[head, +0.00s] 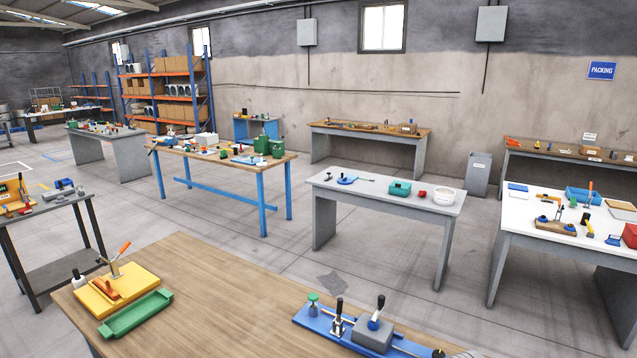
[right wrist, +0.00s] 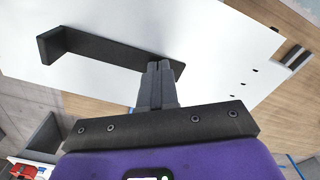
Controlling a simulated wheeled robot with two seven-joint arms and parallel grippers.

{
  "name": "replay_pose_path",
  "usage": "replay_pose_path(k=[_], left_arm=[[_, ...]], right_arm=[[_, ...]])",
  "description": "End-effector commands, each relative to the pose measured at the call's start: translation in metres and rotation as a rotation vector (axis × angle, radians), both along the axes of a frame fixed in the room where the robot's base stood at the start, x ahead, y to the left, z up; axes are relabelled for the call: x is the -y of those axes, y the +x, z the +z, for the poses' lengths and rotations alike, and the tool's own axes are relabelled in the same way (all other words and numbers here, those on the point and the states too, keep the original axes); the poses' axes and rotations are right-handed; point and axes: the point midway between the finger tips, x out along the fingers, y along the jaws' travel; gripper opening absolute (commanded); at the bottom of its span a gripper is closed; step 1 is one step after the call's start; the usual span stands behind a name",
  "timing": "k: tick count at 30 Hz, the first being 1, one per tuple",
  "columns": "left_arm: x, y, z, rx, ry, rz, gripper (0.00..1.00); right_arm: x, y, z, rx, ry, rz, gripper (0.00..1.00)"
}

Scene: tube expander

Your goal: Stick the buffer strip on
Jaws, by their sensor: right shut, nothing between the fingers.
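I cannot make out a buffer strip for certain in either view. On the near wooden table, a blue-based device (head: 320,326) with a grey block (head: 372,335), black-knobbed levers and a rod stands at the front right. A yellow board (head: 102,293) with an orange-handled clamp lies at the table's left. A shallow green tray (head: 135,315) lies in front of it and looks empty. My right gripper (right wrist: 158,68) is shut and empty in the right wrist view. Neither gripper shows in the head view.
The middle of the near wooden table (head: 230,290) is bare. Behind it stand a grey table (head: 385,205), a blue-legged table (head: 215,165) and a white-topped table (head: 520,222) with tools. A dark bar (right wrist: 110,48) runs over a white surface near my right fingers; I cannot tell what it is.

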Motion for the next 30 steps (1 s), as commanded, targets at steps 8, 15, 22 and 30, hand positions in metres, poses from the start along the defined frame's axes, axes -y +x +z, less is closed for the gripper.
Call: replay_pose_path(k=[8, 15, 22, 30], left_arm=[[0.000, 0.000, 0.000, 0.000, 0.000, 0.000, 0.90], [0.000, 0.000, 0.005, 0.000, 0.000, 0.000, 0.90], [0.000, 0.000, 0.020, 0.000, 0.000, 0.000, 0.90], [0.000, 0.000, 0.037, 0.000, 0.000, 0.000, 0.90]], right_arm=[[0.000, -0.001, -0.001, -0.004, 0.000, 0.000, 0.00], [0.000, -0.001, 0.004, -0.004, 0.000, 0.000, 0.00], [0.000, -0.001, 0.024, -0.003, 0.000, 0.000, 0.00], [0.000, 0.000, 0.046, -0.001, 0.001, -0.001, 0.00]])
